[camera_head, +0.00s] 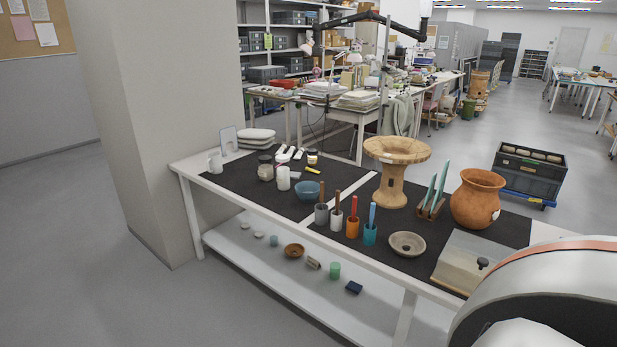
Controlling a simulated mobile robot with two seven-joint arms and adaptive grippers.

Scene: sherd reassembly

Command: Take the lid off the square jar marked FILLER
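No marking that reads FILLER is legible at this distance, so I cannot tell which container is the square jar. Towards the back of the dark mat stand a pale jar with a dark lid (265,169), a white jar (283,179) and a small dark-lidded jar (312,158). Their exact shapes are too small to tell. Neither of my grippers shows. A white rounded part of my own body fills the lower right corner.
The white table (190,170) also holds a blue bowl (307,190), several tool cups (352,227), a shallow bowl (407,243), a wooden pedestal stand (392,180), upright teal plates in a rack (432,203) and a clay pot (477,200). The lower shelf (228,240) carries small items. Floor is clear at left.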

